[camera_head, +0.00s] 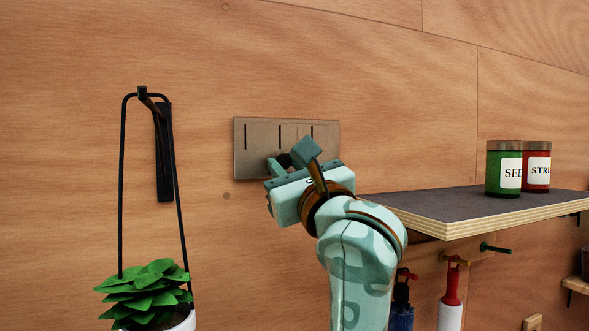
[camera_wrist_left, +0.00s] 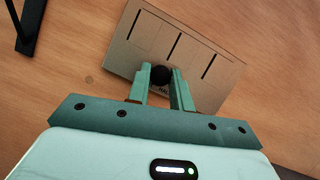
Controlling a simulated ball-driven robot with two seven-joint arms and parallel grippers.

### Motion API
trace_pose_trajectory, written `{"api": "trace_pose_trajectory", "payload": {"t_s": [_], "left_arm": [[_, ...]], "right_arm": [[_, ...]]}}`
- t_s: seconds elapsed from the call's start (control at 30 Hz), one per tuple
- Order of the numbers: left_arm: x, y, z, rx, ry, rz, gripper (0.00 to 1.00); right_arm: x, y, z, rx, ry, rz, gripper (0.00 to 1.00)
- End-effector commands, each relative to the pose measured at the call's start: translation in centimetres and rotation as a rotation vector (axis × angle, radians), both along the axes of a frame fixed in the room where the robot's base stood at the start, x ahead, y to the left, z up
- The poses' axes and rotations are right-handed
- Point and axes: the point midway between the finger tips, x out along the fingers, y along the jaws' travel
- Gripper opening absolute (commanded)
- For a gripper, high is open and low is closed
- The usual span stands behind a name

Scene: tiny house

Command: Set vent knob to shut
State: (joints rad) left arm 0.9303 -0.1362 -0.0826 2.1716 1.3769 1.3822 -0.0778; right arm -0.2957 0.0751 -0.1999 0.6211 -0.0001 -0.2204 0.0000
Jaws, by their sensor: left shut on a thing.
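The vent plate (camera_head: 262,135) is a grey metal panel on the wooden wall with three dark upright slots. In the left wrist view, the plate (camera_wrist_left: 215,75) appears tilted. The vent knob (camera_wrist_left: 160,76) is a small black ball below the lower end of the middle slot. My left gripper (camera_wrist_left: 160,88) is shut on the knob, one finger on each side. In the head view, my left gripper (camera_head: 291,159) covers the lower middle of the plate and mostly hides the knob. A label under the knob is partly hidden, so its wording cannot be read in full. My right gripper is not in view.
A dark-topped shelf (camera_head: 450,205) juts out right of my arm, holding a green jar (camera_head: 503,178) and a red jar (camera_head: 537,178). Tools hang beneath it. A potted plant (camera_head: 150,290) hangs from a black bracket (camera_head: 164,150) at left.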

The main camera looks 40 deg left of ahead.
Motion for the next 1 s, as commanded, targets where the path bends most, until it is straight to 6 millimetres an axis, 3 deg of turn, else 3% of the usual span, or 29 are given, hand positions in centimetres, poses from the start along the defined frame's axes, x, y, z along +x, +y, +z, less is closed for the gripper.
{"api": "trace_pose_trajectory", "payload": {"t_s": [0.07, 0.1, 0.17, 0.2, 0.57, 0.67, 1.0], "left_arm": [[0.0, 0.0, -0.1, -0.001, 0.002, 0.000, 0.00], [0.0, 0.0, -0.1, -0.001, 0.002, -0.001, 0.25], [0.0, 0.0, -0.1, -0.001, 0.002, -0.001, 0.41], [0.1, 0.0, -0.1, -0.001, 0.002, -0.001, 0.44], [-0.1, -0.7, -0.5, -0.002, 0.001, -0.004, 0.44], [-0.7, -2.1, -1.4, -0.003, 0.001, -0.005, 0.44], [-3.9, -10.0, -4.9, -0.002, 0.001, -0.007, 0.44]], "right_arm": [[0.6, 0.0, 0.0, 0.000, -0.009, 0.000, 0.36], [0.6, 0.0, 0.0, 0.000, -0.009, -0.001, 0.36], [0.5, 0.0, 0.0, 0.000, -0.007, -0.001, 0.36], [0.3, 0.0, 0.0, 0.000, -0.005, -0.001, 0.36], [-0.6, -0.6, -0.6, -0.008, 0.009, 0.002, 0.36], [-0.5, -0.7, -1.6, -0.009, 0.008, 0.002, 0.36], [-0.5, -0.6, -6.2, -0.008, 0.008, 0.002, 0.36]]}}
